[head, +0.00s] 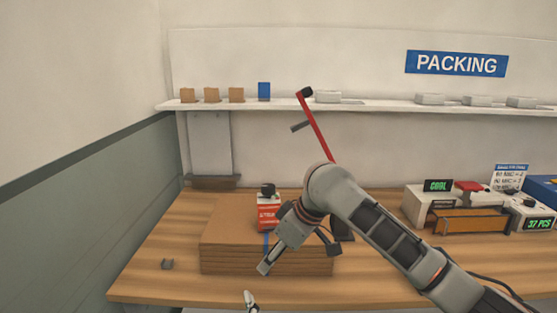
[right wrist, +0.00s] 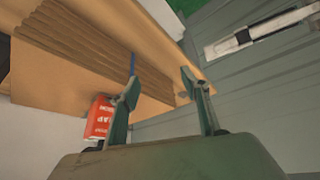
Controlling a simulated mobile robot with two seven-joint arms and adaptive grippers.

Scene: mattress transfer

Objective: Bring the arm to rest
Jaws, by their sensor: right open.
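My right arm reaches in from the right in the head view. Its gripper (head: 299,257) is open and empty, with its fingers spread in front of a stack of flat cardboard (head: 225,250) on the wooden bench. The right wrist view also shows this gripper (right wrist: 160,83) open, with the cardboard stack (right wrist: 75,45) beyond the fingers. Whether a finger touches the stack is unclear. A small pale part with a dark tip (head: 250,300) at the bottom edge of the head view may be my left gripper; its jaws cannot be made out.
A red and white box (head: 267,216) stands on the stack by a blue strap (head: 266,240). A red lever (head: 315,125) rises behind my arm. Scales (head: 430,203) and an orange-brown tray (head: 468,222) stand at right.

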